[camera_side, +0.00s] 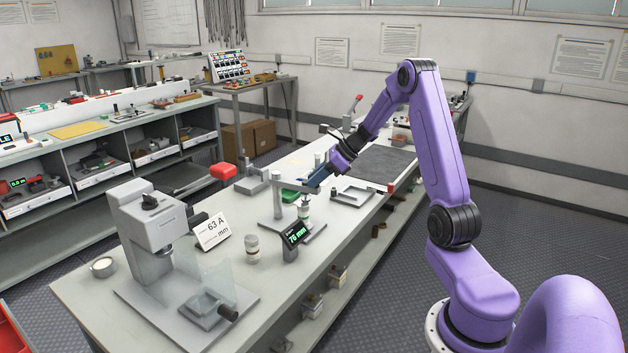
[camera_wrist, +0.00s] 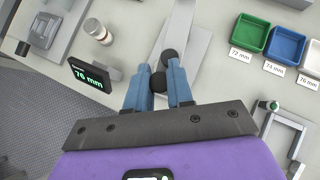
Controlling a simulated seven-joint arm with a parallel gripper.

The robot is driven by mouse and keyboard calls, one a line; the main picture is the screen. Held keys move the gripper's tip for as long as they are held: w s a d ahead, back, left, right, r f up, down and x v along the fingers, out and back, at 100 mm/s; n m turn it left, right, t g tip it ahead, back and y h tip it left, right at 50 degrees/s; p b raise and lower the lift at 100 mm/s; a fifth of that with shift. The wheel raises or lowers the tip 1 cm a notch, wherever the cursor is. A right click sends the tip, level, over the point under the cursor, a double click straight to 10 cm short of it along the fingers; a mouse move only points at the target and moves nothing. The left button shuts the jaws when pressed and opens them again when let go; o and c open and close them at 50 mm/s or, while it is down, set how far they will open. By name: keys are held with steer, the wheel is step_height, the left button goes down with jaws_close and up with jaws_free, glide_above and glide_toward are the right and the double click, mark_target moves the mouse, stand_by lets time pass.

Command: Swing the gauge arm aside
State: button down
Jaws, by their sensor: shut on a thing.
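The gauge (camera_side: 278,203) stands on the bench as a grey post on a flat base, with a horizontal arm at its top. In the wrist view the gauge arm (camera_wrist: 188,38) is a grey bar running up from between my fingers. My gripper (camera_side: 308,184) is at the arm, and its blue fingers (camera_wrist: 158,78) are shut on a dark round knob (camera_wrist: 158,83). A second dark round part (camera_wrist: 168,57) lies just beyond. A pale fuse (camera_side: 304,211) stands under the arm. The gauge display (camera_side: 295,236) reads 76 mm, also in the wrist view (camera_wrist: 92,75).
A loose fuse (camera_side: 252,247) stands on the bench near a 63 A card (camera_side: 213,231) and a grey press (camera_side: 150,225). Green (camera_wrist: 251,32), blue (camera_wrist: 286,46) and white (camera_wrist: 314,58) bins stand right in the wrist view. A grey frame (camera_wrist: 293,132) lies nearby.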

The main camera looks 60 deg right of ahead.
steer(key=w+d+n+g+y, duration=0.3)
steer(key=w+d+n+g, duration=0.1)
steer(key=d+n, duration=0.3)
steer(key=shift+y, duration=0.3)
stand_by(0.7)
steer(key=shift+w+d+r+n+g, duration=0.1)
steer(key=shift+w+n+g, duration=0.25)
steer(key=shift+n+g, duration=0.05)
stand_by(0.6)
steer(key=c, duration=1.2)
jaws_free()
steer(key=shift+o, duration=1)
steer(key=shift+s+d, duration=0.1)
steer(key=shift+d, duration=0.05)
